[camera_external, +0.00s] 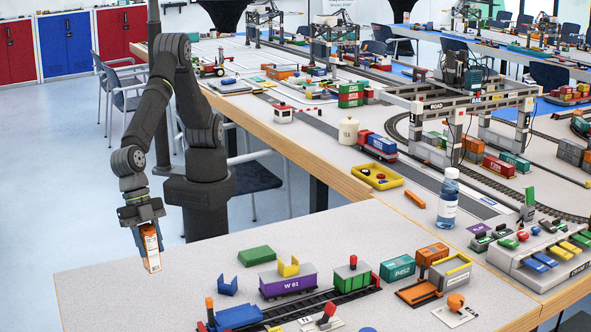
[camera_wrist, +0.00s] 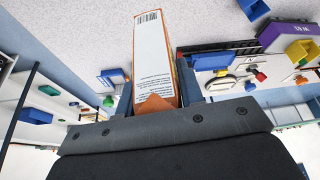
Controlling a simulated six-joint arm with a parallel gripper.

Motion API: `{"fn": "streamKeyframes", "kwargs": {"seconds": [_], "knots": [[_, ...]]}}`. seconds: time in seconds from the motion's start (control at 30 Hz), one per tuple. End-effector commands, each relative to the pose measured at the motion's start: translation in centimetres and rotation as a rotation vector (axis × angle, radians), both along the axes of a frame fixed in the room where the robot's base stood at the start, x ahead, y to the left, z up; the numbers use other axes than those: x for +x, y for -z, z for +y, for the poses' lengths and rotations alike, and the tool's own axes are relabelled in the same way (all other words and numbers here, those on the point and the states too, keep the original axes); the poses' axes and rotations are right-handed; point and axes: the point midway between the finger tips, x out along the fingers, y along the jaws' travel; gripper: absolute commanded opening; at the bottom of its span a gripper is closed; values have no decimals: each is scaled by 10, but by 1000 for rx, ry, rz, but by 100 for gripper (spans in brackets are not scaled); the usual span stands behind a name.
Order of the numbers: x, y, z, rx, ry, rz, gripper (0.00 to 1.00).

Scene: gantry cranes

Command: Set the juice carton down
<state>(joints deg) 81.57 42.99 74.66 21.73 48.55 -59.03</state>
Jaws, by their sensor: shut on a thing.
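The juice carton (camera_external: 152,248) is a small orange and white box. My gripper (camera_external: 140,226) is shut on it, near the left edge of the near table (camera_external: 120,285). The carton hangs below the fingers, slightly tilted. In the wrist view the carton (camera_wrist: 155,55) fills the middle, its white side with a barcode facing the camera, between the two fingers. I cannot tell whether its lower end touches the tabletop.
A green block (camera_external: 257,254), a blue bracket (camera_external: 228,287) and a purple wagon (camera_external: 288,281) on a track stand to the right. A water bottle (camera_external: 448,198) stands farther right. The tabletop at the left is clear.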

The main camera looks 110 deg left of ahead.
Motion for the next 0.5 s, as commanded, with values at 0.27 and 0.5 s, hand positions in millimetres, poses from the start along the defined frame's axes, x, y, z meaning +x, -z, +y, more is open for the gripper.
{"fn": "streamKeyframes", "kwargs": {"seconds": [0.27,0.5], "knots": [[7,-3,5,-1,-19,-1,6],[91,-5,47,-1,-160,-2,6]]}}
